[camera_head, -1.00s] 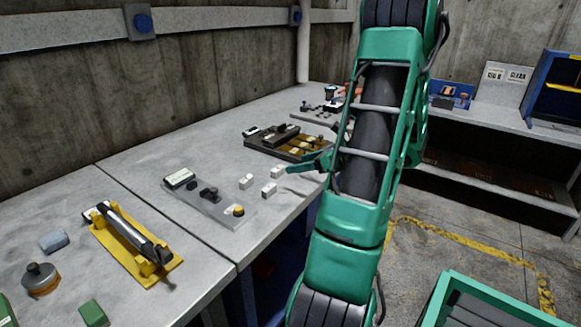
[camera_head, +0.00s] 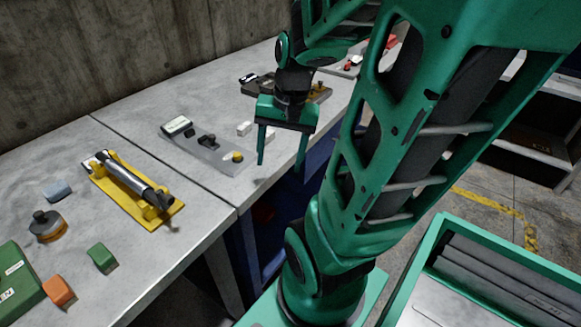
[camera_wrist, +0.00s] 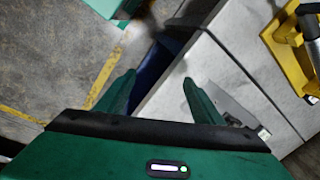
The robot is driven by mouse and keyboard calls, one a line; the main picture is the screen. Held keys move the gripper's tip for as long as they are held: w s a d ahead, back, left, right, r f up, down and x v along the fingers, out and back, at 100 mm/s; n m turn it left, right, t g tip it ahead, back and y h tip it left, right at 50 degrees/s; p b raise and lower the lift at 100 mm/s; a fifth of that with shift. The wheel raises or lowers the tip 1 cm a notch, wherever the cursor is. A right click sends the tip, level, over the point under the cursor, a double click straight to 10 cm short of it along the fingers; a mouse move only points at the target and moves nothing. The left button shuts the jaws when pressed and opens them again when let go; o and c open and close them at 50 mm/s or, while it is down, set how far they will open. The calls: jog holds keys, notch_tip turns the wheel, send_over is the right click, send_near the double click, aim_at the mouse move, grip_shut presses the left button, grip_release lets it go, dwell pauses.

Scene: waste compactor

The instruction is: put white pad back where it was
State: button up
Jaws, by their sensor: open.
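Small white blocks lie on the grey workbench (camera_head: 95,140) beside a grey plate; one white block (camera_head: 243,128) shows clearly, and others are partly or wholly hidden behind my gripper. I cannot tell which of them, if any, is the white pad. My gripper (camera_head: 280,165) points down with its fingers spread, empty, above the bench's front edge and right of the grey plate (camera_head: 215,150). In the wrist view the open fingers (camera_wrist: 158,80) have nothing between them, with the bench edge and floor below.
A yellow fixture with a dark cylinder (camera_head: 130,185) stands left of the grey plate. A pale blue-grey block (camera_head: 56,190), a round knob piece (camera_head: 47,226), a green block (camera_head: 102,258) and an orange block (camera_head: 59,291) lie further left. A green-rimmed bin (camera_head: 440,245) is at the lower right.

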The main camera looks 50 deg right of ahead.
jog(key=s+a+r+n+g, duration=0.1)
jog(key=s+a+r+n, duration=0.1)
jog(key=s+n, duration=0.3)
jog(key=shift+s+a+h, duration=0.3)
jog(key=shift+s+a, duration=0.05)
jog(key=shift+s, duration=0.45)
jog(key=shift+f+g, duration=0.1)
jog(key=shift+g, duration=0.2)
